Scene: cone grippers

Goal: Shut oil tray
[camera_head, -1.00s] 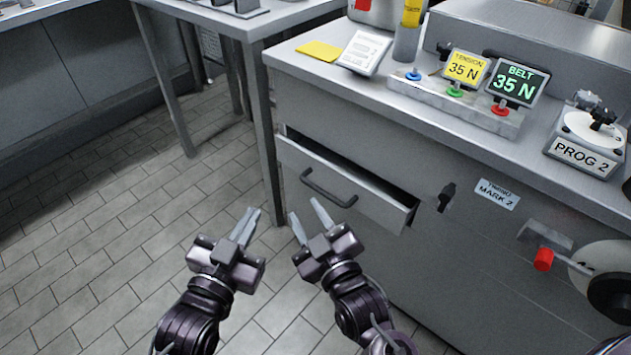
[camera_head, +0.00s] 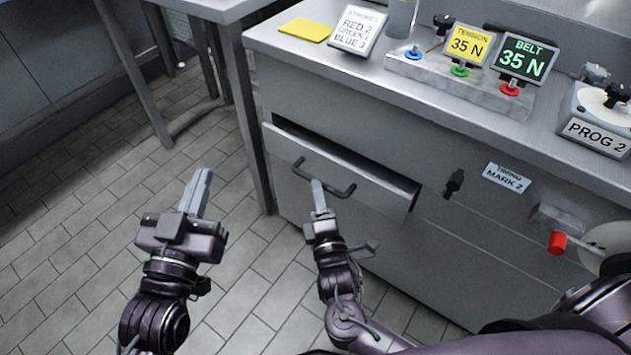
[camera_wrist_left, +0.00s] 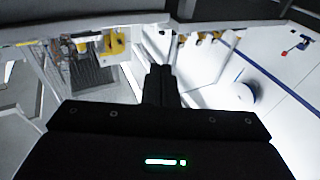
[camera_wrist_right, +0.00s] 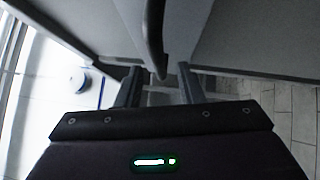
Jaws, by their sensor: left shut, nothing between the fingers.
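The oil tray (camera_head: 375,187) is a grey drawer in the front of the steel machine cabinet. It stands partly pulled out, with a dark gap showing above its front. Its dark bar handle (camera_head: 345,192) runs across the front. My right gripper (camera_head: 317,184) is at the handle's middle. In the right wrist view its fingers (camera_wrist_right: 158,82) are apart, and the handle (camera_wrist_right: 154,35) shows between and beyond them; I cannot tell if they touch it. My left gripper (camera_head: 197,190) is shut and empty, over the floor left of the drawer; its fingers are together in the left wrist view (camera_wrist_left: 160,85).
The cabinet top carries a yellow pad (camera_head: 307,30), a card stand (camera_head: 357,30), tension and belt displays (camera_head: 527,58) and a PROG 2 dial unit (camera_head: 598,120). A black knob (camera_head: 454,183) and red knob (camera_head: 557,242) stick out right of the drawer. Floor at left is clear.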

